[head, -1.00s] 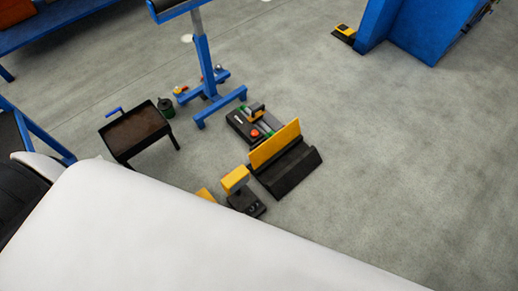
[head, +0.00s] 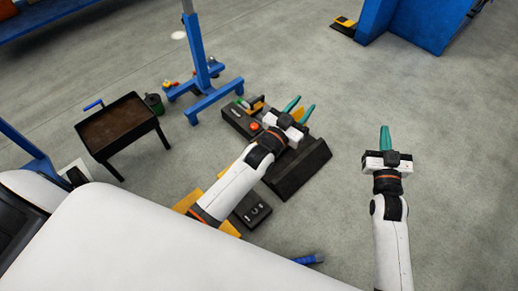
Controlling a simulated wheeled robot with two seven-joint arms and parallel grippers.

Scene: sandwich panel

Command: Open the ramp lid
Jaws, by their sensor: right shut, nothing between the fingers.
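The black ramp unit (head: 303,166) sits on the floor near the middle of the head view. Its yellow lid panel, which stood upright earlier, is hidden now behind my left arm and gripper, so I cannot tell its angle.
A black box with a red button (head: 254,126) adjoins the ramp's far left. A black pedestal base (head: 252,208) lies nearer. Floor on the right is clear.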

